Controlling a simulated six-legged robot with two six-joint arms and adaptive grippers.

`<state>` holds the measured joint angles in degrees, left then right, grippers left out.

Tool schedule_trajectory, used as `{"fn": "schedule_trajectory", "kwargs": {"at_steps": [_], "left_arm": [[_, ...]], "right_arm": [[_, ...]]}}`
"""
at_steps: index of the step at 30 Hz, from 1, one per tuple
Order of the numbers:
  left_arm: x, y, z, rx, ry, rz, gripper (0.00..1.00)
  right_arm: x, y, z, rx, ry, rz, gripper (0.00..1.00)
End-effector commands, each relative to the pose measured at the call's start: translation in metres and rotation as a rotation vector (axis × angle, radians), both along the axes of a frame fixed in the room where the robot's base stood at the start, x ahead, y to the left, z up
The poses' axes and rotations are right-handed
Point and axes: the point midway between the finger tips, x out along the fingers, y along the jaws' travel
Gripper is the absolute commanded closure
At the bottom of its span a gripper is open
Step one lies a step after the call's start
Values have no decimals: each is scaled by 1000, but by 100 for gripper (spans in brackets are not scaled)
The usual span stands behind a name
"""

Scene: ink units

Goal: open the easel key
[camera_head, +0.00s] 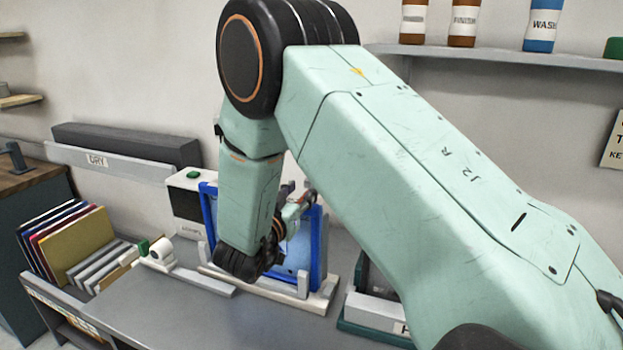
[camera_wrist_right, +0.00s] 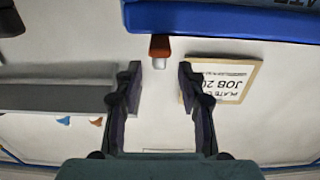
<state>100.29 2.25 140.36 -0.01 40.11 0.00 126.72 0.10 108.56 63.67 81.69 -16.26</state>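The easel (camera_head: 316,250) is a blue upright frame on a pale base, standing on the grey bench behind my right wrist. My right arm reaches down in front of it and hides much of it. My right gripper (camera_wrist_right: 162,80) is open and empty in the wrist view, its two dark fingers apart. A small key-like tab with an orange-brown end (camera_wrist_right: 160,48) sticks out from the blue bar (camera_wrist_right: 230,20), just beyond the fingertips and roughly between them. No contact shows. In the head view the fingers are mostly hidden. My left gripper is not in view.
A rack of coloured boards (camera_head: 75,245) stands at left. A white roll on a holder (camera_head: 161,250) sits left of the easel. A green-based box (camera_head: 372,312) stands to its right. Bottles line a shelf (camera_head: 480,52).

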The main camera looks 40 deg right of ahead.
Motion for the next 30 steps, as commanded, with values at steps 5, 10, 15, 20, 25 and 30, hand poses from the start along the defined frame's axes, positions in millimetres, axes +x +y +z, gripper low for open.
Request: {"fn": "schedule_trajectory", "kwargs": {"at_steps": [5, 10, 15, 20, 25, 30], "left_arm": [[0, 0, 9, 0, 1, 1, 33], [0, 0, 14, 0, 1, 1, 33], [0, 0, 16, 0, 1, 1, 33], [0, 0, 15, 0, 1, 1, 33], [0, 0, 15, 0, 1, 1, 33], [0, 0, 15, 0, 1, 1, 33]], "right_arm": [[11, -24, 2, 3, -1, -4, 60], [22, -44, 1, 1, -2, -3, 60], [27, -54, 1, 0, -1, -2, 60], [28, -56, 1, -2, -1, -1, 60], [29, -57, 1, -2, -1, -1, 65], [29, -57, 1, -1, 0, -1, 79]]}}
